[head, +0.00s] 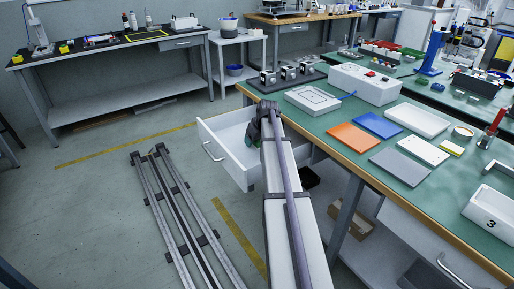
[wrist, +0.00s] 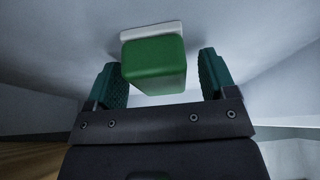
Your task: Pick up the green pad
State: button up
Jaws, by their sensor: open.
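The green pad (wrist: 153,62) is a green block on a thin white base, and it shows in the wrist view against the pale drawer surface. My gripper (wrist: 160,80) is open. Its two teal ridged fingers stand on either side of the pad, with a visible gap on each side. In the head view my gripper (head: 254,131) reaches down at the open white drawer (head: 223,153) under the green-topped bench. The pad is hidden there behind my arm.
The drawer's walls rise close around my gripper. The bench top (head: 385,153) carries an orange plate (head: 353,137), a blue plate (head: 378,125), a grey plate (head: 399,167) and a white box (head: 364,84). Floor rails (head: 180,220) lie to the left, with open floor around them.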

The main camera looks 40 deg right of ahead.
jog(key=shift+r, duration=0.15)
jog(key=c, duration=1)
